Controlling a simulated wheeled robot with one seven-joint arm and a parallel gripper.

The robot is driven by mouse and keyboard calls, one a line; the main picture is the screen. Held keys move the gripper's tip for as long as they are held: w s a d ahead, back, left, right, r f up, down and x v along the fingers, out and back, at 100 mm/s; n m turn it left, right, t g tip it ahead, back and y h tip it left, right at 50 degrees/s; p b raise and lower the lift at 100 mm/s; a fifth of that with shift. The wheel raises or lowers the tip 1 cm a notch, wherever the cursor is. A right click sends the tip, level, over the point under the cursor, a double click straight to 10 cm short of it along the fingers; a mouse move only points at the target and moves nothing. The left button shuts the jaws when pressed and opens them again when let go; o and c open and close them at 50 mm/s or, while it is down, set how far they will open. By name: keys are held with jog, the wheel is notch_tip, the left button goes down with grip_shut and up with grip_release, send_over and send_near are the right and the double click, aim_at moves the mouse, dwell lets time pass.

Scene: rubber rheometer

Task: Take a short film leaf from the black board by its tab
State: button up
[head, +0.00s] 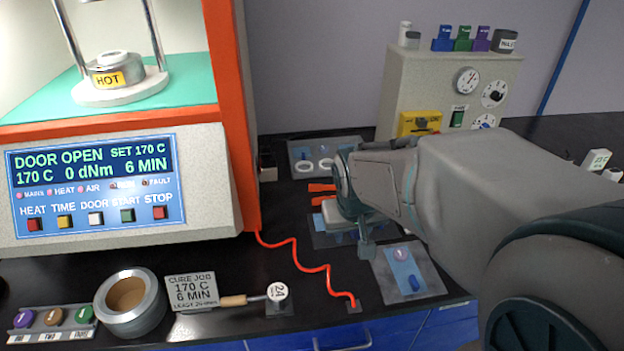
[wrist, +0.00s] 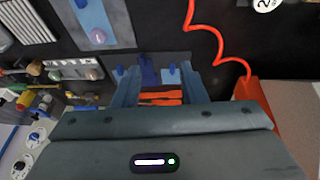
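My gripper (wrist: 160,72) is open, its two fingers apart and pointing down at the dark board (wrist: 176,58). In the wrist view, a dark blue piece (wrist: 148,70) and a lighter blue piece (wrist: 171,74) show between the fingertips; these look like film leaves or tabs. I cannot tell which is a short leaf, or whether the fingers touch anything. In the head view, the board (head: 319,240) lies under my gripper (head: 345,222), which hides most of it.
Orange handles (head: 322,188) lie just behind the gripper. A grey plate with a blue film (head: 402,268) is at its front right. A red coiled cord (head: 300,270) runs to the left. A tray with white rings (head: 326,146) is behind. The orange-framed machine (head: 232,110) stands left.

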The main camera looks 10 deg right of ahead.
aim_at(318, 218)
jog(key=shift+t+y, duration=0.5)
jog(key=shift+y, duration=0.1)
jog(key=w+f, duration=0.4)
jog(key=w, duration=0.1)
jog(key=w+f+b, duration=0.1)
jog(key=w+f, duration=0.3)
jog(key=w, duration=0.1)
jog(key=w+f, duration=0.4)
jog(key=shift+w+a+f+b, duration=0.1)
jog(key=shift+w+b, duration=0.2)
jog(key=shift+w, duration=0.1)
jog(key=shift+b+x, duration=0.3)
jog(key=shift+x, duration=2.55)
jog(key=shift+w, duration=0.2)
grip_shut()
